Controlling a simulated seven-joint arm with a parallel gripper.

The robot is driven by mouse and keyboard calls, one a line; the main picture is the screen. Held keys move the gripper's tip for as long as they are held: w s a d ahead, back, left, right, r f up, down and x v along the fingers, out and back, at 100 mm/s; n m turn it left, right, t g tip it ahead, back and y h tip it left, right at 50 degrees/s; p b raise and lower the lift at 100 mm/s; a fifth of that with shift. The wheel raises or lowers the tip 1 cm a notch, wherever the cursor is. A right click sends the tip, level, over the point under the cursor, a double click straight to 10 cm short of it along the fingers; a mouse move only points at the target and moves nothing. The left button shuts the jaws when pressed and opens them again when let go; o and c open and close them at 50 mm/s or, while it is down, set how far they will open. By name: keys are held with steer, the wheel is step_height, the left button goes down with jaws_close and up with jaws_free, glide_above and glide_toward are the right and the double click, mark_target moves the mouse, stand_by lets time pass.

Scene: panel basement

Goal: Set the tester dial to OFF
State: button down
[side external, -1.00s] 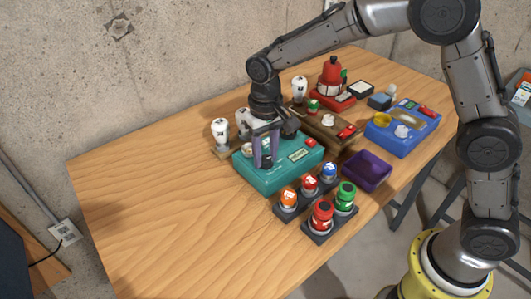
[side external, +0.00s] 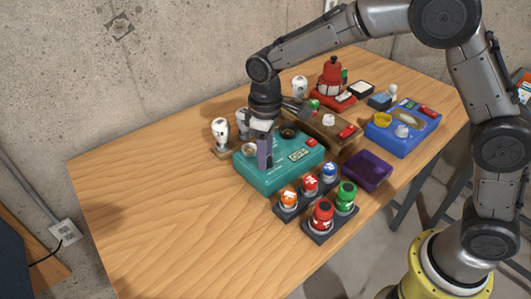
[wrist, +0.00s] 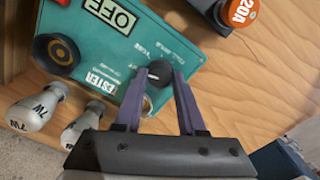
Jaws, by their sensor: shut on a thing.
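The tester is a teal box (side external: 280,180) on the wooden table; in the wrist view its teal face (wrist: 98,55) carries the label TESTER. A white display (wrist: 112,15) on it reads OFF. My gripper (side external: 265,163) points down over the tester's left part. In the wrist view its two purple fingers are shut on a round black dial (wrist: 159,72) with a white pointer mark. In the side view the dial is hidden by the fingers.
White bulbs (side external: 220,130) stand close behind the tester. A rack of coloured fuses (side external: 288,198) is in front. A purple tray (side external: 367,170) and a blue device (side external: 403,135) stand to the right. The table's left part is clear.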

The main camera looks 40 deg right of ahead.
steer(key=shift+n, duration=0.6)
steer(key=c, duration=0.5)
jaws_free()
step_height(320, 180, up, 14)
stand_by(0.3)
steer(key=shift+f, duration=0.1)
